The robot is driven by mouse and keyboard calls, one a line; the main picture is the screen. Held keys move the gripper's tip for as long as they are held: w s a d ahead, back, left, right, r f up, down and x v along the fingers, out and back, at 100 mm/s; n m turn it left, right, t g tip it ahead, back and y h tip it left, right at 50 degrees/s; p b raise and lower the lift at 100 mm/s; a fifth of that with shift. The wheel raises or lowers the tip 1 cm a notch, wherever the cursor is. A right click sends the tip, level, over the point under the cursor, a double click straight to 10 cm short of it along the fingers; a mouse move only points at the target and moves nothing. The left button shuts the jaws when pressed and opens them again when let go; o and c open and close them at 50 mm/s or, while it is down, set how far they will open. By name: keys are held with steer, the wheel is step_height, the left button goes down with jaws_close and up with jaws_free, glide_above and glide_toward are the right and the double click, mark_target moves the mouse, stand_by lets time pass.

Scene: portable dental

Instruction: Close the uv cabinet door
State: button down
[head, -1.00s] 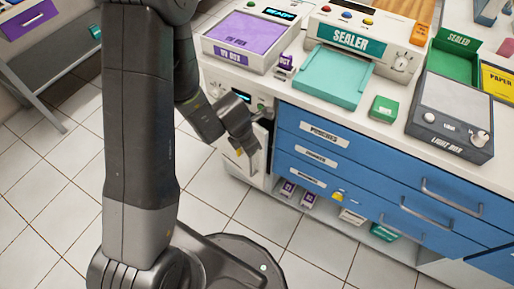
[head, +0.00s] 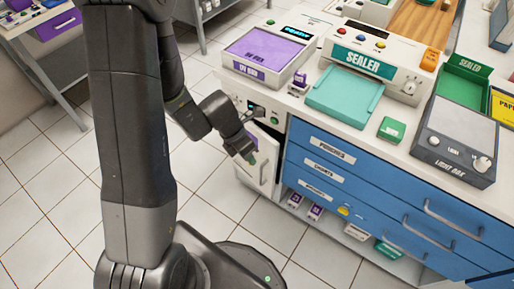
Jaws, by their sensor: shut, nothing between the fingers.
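The uv cabinet door (head: 267,173) is a white panel low at the left end of the counter, left of the blue drawers. It appears to stand partly open, angled out from the cabinet front. A control panel with a small green light (head: 274,121) shows above it. My gripper (head: 251,157) is shut and empty, pointing down at the door's upper part. It hides part of the door, and I cannot tell whether it touches it.
The counter holds a purple-topped UV box (head: 268,49), a teal sealer tray (head: 345,93) and a grey light box (head: 455,140). Blue drawers (head: 350,175) with protruding handles are on the right. Tiled floor (head: 225,205) is free before the door.

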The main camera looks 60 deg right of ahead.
steer(key=w+f+n+g+h+b, duration=0.2)
steer(key=w+f+n+g+b, duration=0.2)
steer(key=f+n+g+b, duration=0.25)
steer(key=w+r+n+g+h+b, duration=0.1)
steer(key=w+n+g+h+b, duration=0.4)
steer(key=w, duration=0.3)
steer(key=h, duration=0.1)
glide_toward(271, 143)
steer(key=s, duration=0.5)
steer(key=shift+d+f+m+t+h+b, duration=0.1)
steer(key=shift+d+m+t+h+b, duration=0.3)
steer(key=shift+d, duration=1.05)
steer(key=shift+g, duration=0.25)
